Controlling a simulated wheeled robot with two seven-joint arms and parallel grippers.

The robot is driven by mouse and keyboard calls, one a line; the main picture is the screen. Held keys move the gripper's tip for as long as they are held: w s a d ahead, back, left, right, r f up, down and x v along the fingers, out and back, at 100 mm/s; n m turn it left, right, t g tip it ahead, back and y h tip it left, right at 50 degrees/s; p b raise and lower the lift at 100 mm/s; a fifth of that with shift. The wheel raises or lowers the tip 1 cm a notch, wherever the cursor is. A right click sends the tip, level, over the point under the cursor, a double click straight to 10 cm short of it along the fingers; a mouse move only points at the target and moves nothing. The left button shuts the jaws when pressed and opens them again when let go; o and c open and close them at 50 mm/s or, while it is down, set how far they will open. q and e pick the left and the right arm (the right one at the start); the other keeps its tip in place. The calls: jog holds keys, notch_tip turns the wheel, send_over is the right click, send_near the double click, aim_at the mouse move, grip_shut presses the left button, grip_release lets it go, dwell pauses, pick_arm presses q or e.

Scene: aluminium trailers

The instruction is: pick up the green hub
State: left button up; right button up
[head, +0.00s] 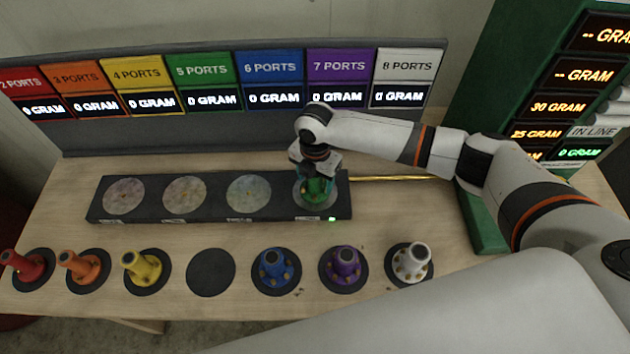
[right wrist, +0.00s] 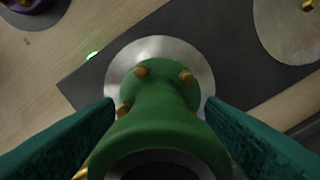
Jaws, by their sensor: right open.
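The green hub (head: 316,190) stands on the rightmost metal disc of the black bar in the head view, partly hidden by my right gripper (head: 318,178). In the right wrist view the green hub (right wrist: 160,110) stands upright on the silver disc, with gold ports around its base. My right gripper (right wrist: 160,128) is open, with one teal finger on each side of the hub's neck. A small gap seems to show, but I cannot tell whether either finger touches. My left gripper is not in view.
The black bar (head: 215,207) has several discs; the other three are empty. Red, orange, yellow, blue (head: 275,266), purple (head: 343,264) and white hubs stand on black pads in front. One pad (head: 210,272) is empty. A display panel (head: 245,85) stands behind, a green cabinet (head: 480,215) at right.

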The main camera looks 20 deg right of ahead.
grip_shut()
jog(key=shift+r, duration=0.1)
jog(key=shift+w, duration=0.1)
